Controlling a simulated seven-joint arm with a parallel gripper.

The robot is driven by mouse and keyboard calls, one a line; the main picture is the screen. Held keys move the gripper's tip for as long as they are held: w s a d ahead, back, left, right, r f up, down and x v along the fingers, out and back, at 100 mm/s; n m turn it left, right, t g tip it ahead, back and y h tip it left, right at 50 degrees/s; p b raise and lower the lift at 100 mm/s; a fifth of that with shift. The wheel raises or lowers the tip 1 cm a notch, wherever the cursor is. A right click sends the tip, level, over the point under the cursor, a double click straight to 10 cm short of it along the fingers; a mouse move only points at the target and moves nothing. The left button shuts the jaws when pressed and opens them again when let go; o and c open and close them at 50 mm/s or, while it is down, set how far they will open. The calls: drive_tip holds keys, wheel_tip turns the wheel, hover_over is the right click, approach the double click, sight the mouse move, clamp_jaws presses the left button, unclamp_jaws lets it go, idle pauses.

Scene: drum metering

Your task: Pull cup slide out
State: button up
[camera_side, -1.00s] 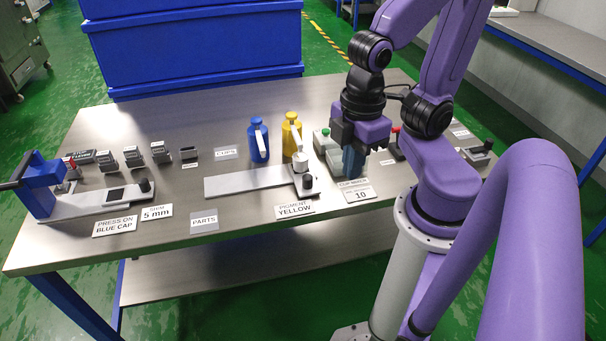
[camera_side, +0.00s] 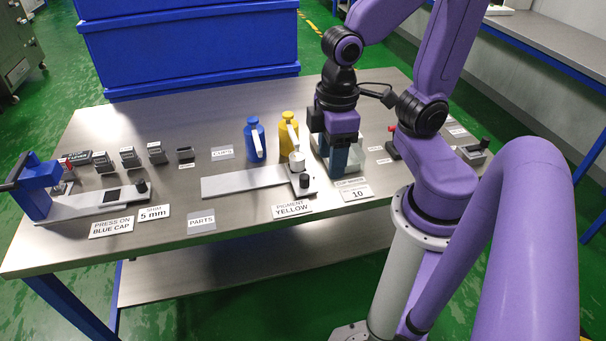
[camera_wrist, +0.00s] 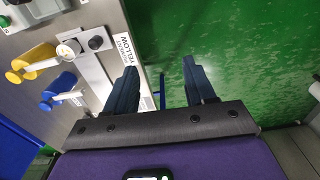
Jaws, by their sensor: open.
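The cup slide is a long pale plate (camera_side: 240,183) lying on the table, with a black knob (camera_side: 304,180) at its right end. A white cup (camera_side: 297,161) stands by the knob. In the wrist view, the plate (camera_wrist: 97,75), knob (camera_wrist: 95,43) and cup (camera_wrist: 68,48) lie to the left of my fingers. My gripper (camera_side: 342,168) is just right of the knob and apart from it. In the wrist view, my gripper (camera_wrist: 162,86) has its two dark fingers spread with nothing between them.
A yellow bottle (camera_side: 287,130) and a blue bottle (camera_side: 256,143) stand behind the slide. A pigment yellow label (camera_side: 292,208) lies in front of it. Pale containers (camera_side: 376,162) stand right of my gripper. A blue lever press (camera_side: 37,190) is at far left.

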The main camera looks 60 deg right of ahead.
drive_tip(key=w+d+f+m, duration=0.1)
drive_tip(key=w+d+m, duration=0.4)
drive_tip(key=w+m, duration=0.3)
drive_tip(key=m, duration=0.7)
hover_over(303, 175)
drive_tip(key=f, duration=0.1)
wheel_tip(303, 175, down, 18)
drive_tip(key=shift+s+r, duration=0.1)
drive_tip(key=shift+r, duration=0.15)
clamp_jaws()
